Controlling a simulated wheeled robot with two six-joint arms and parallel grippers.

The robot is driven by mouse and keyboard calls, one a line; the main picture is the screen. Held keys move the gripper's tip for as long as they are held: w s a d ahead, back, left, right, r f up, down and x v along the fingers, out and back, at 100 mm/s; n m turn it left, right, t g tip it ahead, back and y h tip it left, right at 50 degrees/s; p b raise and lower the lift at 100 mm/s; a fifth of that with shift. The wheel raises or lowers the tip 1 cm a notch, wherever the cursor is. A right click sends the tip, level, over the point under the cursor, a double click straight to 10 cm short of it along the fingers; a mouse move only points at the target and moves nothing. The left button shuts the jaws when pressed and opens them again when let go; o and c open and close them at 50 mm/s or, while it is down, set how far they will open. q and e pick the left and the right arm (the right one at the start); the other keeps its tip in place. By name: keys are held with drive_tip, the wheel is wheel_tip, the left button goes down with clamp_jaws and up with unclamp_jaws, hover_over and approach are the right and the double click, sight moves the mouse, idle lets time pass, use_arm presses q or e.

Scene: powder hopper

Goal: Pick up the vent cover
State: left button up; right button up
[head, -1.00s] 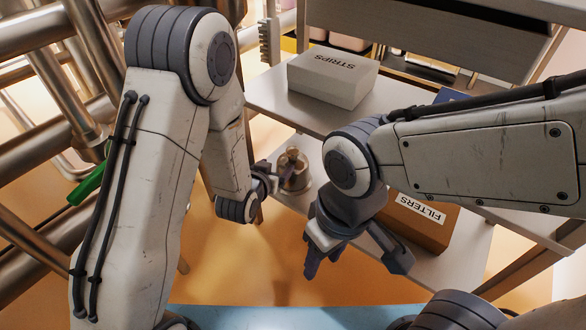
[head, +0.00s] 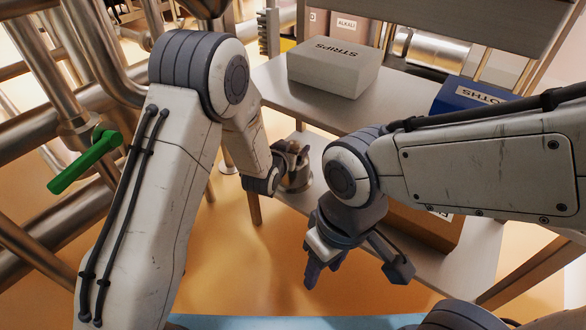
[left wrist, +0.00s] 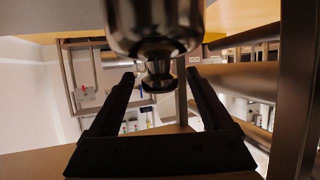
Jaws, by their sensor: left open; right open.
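The metal piece that seems to be the vent cover (head: 299,178) stands on the lower shelf in the head view, partly hidden by my left gripper (head: 286,152). In the left wrist view a shiny rounded metal body with a narrower knob (left wrist: 157,80) shows at the top middle. The knob appears between the fingertips of my left gripper (left wrist: 160,82), which is open; I cannot tell whether they touch it. My right gripper (head: 350,268) is open and empty, in front of the shelf at lower right of the metal piece.
A white STRIPS box (head: 333,70) sits on the upper shelf (head: 285,98), with a blue box (head: 465,95) to its right. A brown box (head: 425,222) is on the lower shelf behind my right arm. Pipes with a green handle (head: 85,160) stand at left.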

use_arm(q)
drive_tip(key=shift+w, duration=0.15)
clamp_jaws()
idle(1.4)
